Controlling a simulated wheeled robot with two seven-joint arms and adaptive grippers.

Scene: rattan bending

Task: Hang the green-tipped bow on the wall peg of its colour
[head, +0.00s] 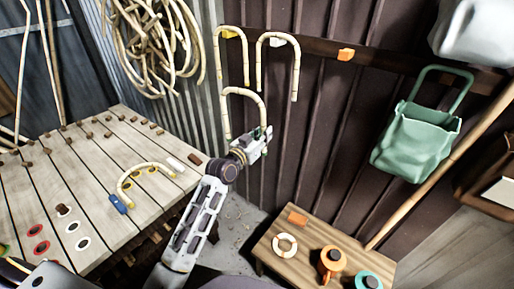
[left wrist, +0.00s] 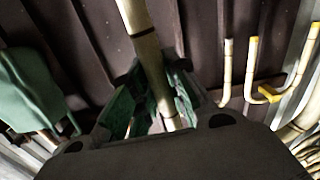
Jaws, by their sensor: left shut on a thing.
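My left gripper (head: 260,137) is shut on one leg of a pale rattan bow (head: 243,92), holding it upright, arch up, in front of the dark wall. The held bow's rod (left wrist: 149,60) runs between the fingers (left wrist: 155,100) in the left wrist view. Its tip colour is hard to tell against the greenish fingers. On the wall rail (head: 312,46) are a yellow peg (head: 230,34), a white peg (head: 279,41) and an orange peg (head: 346,54). I see no green peg. Bows hang at the yellow and white pegs. My right gripper is out of view.
A green bag (head: 415,142) hangs on the wall at right. A blue-tipped bow (head: 133,180) lies on the slatted bench (head: 95,165). A low table (head: 300,255) with rings stands below. A rattan coil (head: 150,40) hangs upper left.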

